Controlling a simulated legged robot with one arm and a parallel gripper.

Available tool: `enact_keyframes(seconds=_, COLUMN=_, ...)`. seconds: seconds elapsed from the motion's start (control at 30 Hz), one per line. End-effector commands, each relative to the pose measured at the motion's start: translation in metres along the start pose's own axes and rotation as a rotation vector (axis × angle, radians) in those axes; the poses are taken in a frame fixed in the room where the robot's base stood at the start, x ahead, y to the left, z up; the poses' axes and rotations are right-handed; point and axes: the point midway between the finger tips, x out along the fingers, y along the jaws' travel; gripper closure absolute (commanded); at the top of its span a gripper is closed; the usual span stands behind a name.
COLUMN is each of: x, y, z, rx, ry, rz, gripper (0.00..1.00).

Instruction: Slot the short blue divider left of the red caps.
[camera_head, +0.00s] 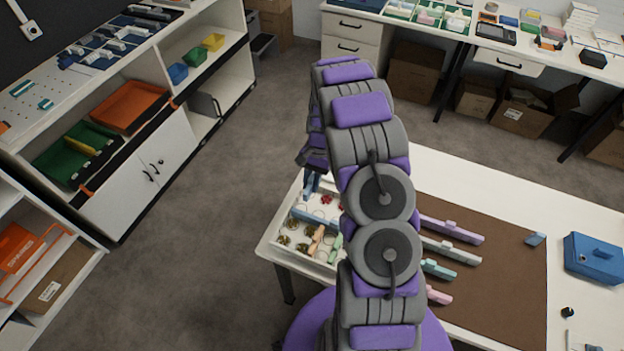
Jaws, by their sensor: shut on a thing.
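The white compartment tray (268,246) sits at the table's left end, partly hidden behind my arm. Red caps (326,199) lie in its back part. A light blue strip (314,217) runs across the tray in front of them. My gripper (312,171) points down over the tray's back edge, left of the red caps, and is shut on a blue piece, seemingly the short blue divider (311,184). The divider looks upright. I cannot tell whether its lower edge is in a slot or above it.
Brass-coloured parts (303,230) and peach and green pieces lie in the tray's front. On the brown mat (510,290) lie a purple divider (452,230), a pale one (450,250), a teal one (438,269) and a pink one (439,296). A blue box (594,259) stands at right.

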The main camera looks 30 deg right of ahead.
Motion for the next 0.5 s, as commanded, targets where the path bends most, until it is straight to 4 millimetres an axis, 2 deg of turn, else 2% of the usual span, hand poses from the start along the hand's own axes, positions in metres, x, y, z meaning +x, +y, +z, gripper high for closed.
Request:
enact_keyframes(seconds=0.3, x=0.036, y=0.003, z=-0.017, rx=0.000, ry=-0.009, rz=-0.001, gripper=1.00)
enact_keyframes(seconds=0.5, x=0.032, y=0.001, z=-0.012, rx=-0.002, ry=-0.004, rz=0.000, gripper=1.00)
